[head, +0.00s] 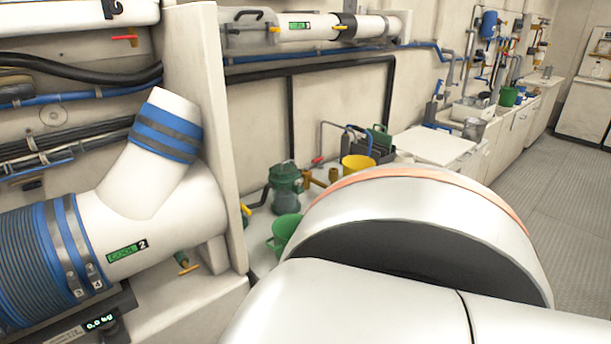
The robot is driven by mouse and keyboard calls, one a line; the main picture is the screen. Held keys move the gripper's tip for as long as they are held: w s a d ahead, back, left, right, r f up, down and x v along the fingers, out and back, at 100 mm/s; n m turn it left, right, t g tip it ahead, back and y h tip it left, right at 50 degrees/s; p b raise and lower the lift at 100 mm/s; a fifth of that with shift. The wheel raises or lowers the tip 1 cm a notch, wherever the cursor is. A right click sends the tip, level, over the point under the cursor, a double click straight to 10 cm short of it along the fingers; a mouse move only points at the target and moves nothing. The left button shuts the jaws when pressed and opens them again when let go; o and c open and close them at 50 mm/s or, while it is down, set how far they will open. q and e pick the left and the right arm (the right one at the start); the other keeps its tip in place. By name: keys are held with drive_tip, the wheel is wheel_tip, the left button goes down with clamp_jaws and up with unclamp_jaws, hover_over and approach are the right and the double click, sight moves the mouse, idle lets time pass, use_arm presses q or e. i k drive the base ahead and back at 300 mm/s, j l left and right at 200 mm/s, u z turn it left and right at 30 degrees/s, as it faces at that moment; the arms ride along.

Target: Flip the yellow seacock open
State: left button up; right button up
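A small valve with a yellow-orange lever (187,267) and a greenish body sits below the big white pipe, at the lower left. Another yellow lever (246,211) shows just right of the upright white panel, partly hidden by it. I cannot tell which of these is the seacock, nor whether either is open. A large white arm link of mine fills the lower middle and right. Neither of my grippers is in view.
A white Y-shaped pipe (165,200) with blue bands stands at left beside the upright panel (207,130). A green strainer (286,180), a green bucket (284,228) and a yellow bucket (357,166) stand behind my arm. The grey floor (560,200) at right is clear.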

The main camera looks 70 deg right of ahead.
sight(243, 207)
drive_tip(key=z, duration=1.6)
